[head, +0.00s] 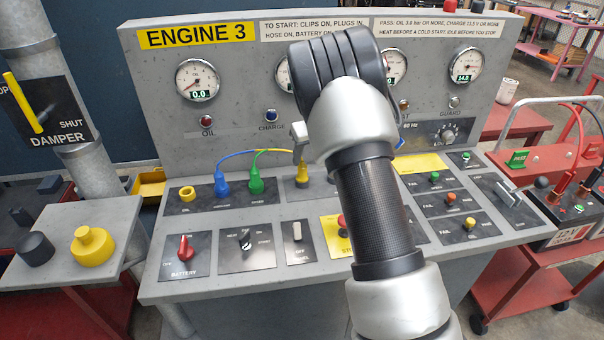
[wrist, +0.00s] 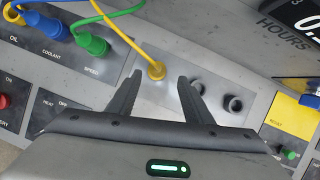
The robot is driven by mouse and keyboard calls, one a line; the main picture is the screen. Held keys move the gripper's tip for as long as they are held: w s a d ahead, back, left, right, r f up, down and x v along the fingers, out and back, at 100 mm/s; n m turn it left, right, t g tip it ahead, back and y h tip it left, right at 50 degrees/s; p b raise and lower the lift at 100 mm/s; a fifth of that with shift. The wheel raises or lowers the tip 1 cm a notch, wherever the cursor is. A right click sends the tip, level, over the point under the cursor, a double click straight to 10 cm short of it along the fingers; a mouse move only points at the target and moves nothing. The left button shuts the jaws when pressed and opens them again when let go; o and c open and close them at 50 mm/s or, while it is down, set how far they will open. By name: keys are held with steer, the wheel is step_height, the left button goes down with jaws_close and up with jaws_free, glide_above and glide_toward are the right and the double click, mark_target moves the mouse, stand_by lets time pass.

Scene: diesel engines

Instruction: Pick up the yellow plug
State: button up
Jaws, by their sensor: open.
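The yellow plug (wrist: 156,70) sits on the grey console panel, with a yellow cable rising from it. It also shows in the head view (head: 302,176), just left of my arm. My gripper (wrist: 160,78) is open and empty in the wrist view, its two dark fingers pointing towards the panel. The plug appears between the fingertips, nearer the left one; no contact is visible.
A blue plug (head: 221,184) and a green plug (head: 256,181) stand left of the yellow plug, with cables close by. A yellow ring-shaped socket (head: 187,194) is farther left. A yellow cap (head: 92,246) sits on the left shelf.

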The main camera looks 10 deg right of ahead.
mark_target(303, 165)
steer(key=x, duration=0.7)
steer(key=shift+w+a+f+p, duration=0.1)
steer(key=shift+a+f+p, duration=0.05)
steer(key=shift+a+p, duration=0.15)
steer(key=shift+c, duration=0.3)
jaws_close()
